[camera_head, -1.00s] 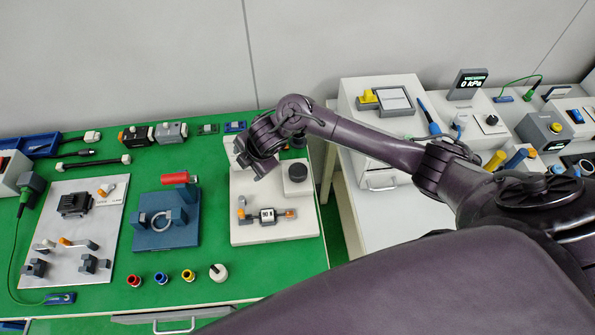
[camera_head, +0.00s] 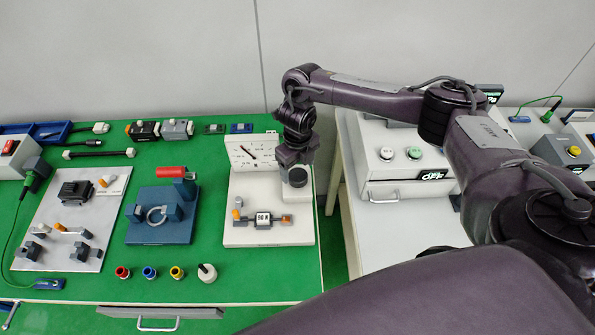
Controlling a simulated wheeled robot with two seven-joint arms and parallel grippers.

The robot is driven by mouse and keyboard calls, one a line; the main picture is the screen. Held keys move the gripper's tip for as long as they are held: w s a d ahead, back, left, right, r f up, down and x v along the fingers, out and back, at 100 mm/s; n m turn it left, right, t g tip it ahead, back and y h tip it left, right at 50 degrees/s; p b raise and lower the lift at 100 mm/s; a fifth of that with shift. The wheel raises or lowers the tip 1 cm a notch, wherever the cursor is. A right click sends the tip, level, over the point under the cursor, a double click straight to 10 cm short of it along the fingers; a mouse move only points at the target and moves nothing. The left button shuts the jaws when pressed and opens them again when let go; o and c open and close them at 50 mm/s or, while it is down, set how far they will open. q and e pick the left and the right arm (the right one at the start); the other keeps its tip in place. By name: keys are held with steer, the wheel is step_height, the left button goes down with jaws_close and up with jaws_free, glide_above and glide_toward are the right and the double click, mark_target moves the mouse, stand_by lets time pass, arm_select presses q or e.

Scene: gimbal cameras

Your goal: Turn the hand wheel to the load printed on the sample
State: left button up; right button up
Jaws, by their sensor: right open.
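The test stand is a pale plate (camera_head: 238,226) at the right of the green bench. A white dial panel (camera_head: 243,155) with a dark needle stands at its back. The sample (camera_head: 263,219) lies clamped across the plate, with a white label that seems to read 90 N. The dark round hand wheel (camera_head: 297,177) sits on a pale block to the right of the dial. My right gripper (camera_head: 294,164) points down just above and behind the wheel, open; its fingertips are partly hard to make out, and I cannot tell if they touch it. My left gripper is out of view.
A blue fixture with a ring (camera_head: 163,232) and a grey plate with small clamps (camera_head: 50,255) stand to the left. Several coloured caps (camera_head: 150,272) and a white knob (camera_head: 207,272) line the front. A white cabinet (camera_head: 378,160) stands right of the bench.

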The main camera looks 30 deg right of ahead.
mark_target(298, 174)
steer(key=shift+f, duration=1.65)
steer(key=shift+c, duration=0.3)
steer(key=c, duration=0.9)
